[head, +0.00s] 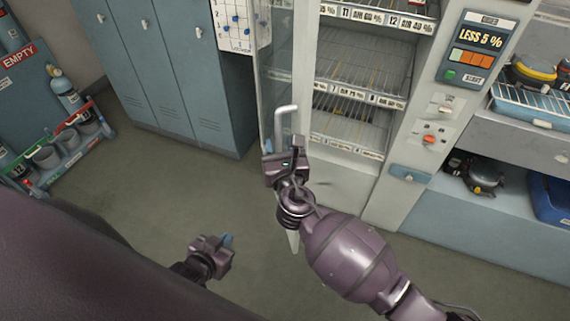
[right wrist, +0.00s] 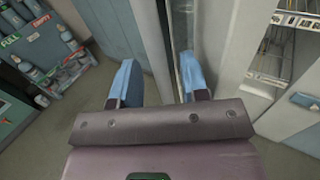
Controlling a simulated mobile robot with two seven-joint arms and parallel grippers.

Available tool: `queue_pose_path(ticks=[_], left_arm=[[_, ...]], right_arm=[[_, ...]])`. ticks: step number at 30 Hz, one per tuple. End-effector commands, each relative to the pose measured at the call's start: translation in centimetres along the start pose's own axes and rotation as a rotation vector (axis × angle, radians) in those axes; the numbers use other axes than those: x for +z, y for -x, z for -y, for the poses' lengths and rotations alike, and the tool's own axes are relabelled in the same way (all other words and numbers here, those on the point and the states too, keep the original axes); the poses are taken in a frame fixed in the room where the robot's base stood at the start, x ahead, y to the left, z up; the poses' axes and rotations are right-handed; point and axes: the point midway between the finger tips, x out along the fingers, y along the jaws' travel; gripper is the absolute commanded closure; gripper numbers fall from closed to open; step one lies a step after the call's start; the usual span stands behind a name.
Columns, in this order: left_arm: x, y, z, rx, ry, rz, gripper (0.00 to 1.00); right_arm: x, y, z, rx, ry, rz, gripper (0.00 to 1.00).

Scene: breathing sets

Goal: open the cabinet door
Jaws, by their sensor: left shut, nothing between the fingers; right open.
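The tall cabinet (head: 397,105) has a pale frame and wire shelves with numbered label strips. Its glass door (head: 275,62) stands swung out at the left side of the opening, seen nearly edge-on. A pale bar handle (head: 284,108) is on the door. My right gripper (head: 283,150) is at the lower end of the handle, fingers apart. In the right wrist view the open blue fingers (right wrist: 158,77) point at the door's pale edge (right wrist: 151,40); I cannot tell whether they touch it. My left gripper (head: 226,241) is shut and empty, low over the floor, away from the door.
Grey-blue lockers (head: 160,65) stand left of the cabinet. A rack with cylinders and an EMPTY sign (head: 18,56) is at far left. A control panel (head: 476,50) and shelves with breathing gear (head: 530,72) are at right. The floor (head: 150,185) between is clear.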

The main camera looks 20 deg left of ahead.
Motion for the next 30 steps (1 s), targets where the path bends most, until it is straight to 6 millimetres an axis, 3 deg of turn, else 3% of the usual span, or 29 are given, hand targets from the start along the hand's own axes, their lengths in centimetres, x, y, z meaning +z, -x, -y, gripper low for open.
queue_pose_path(ticks=[9, 15, 28, 30], left_arm=[[-0.2, 0.2, 0.0, 0.000, 0.001, 0.001, 1.00], [-0.1, 0.1, 0.0, 0.000, 0.001, 0.002, 1.00], [0.0, 0.2, 0.0, 0.000, 0.001, 0.004, 1.00], [0.0, 0.2, 0.0, 0.000, 0.001, 0.004, 1.00]], right_arm=[[0.0, 5.5, 0.0, 0.000, -0.002, -0.001, 0.59], [-0.1, 8.1, 0.0, 0.000, -0.001, -0.002, 0.59], [0.0, 9.1, 0.0, 0.000, 0.000, 0.000, 0.59], [0.0, 9.1, 0.0, 0.000, 0.000, 0.000, 0.66]])
